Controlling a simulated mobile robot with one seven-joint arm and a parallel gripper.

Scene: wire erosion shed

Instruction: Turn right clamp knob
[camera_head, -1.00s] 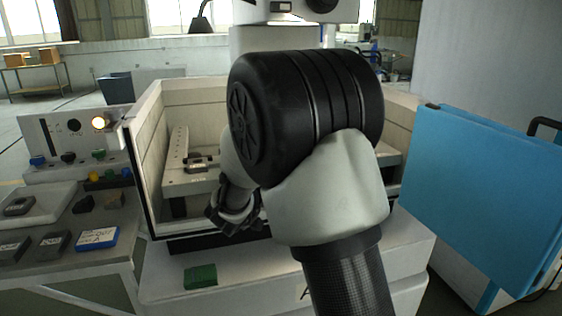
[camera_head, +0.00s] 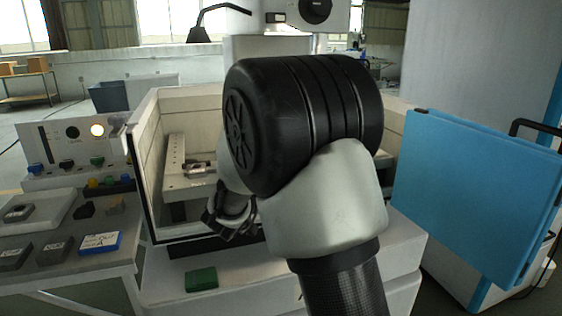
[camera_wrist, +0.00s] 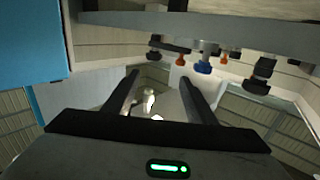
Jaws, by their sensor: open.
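In the wrist view my gripper (camera_wrist: 162,85) is open, its two dark fingers apart with nothing gripped between them. Several knobs project from a pale rail beyond and above the fingertips: a large black knob (camera_wrist: 258,82) at the right, a blue knob (camera_wrist: 203,67), an orange knob (camera_wrist: 181,58) and a smaller black knob (camera_wrist: 154,41). I cannot tell which is the right clamp knob. The fingers look apart from all of them. In the head view my gripper (camera_head: 228,226) is low inside the machine tank, partly hidden by my arm. A dark clamp-like part (camera_head: 198,168) lies on the worktable behind it.
Pale tank walls (camera_head: 185,112) surround the worktable (camera_head: 180,188). A blue panel (camera_head: 480,190) stands at the right. A control box (camera_head: 75,148) and a bench with several small blocks are at the left. A green block (camera_head: 201,279) lies on the front ledge.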

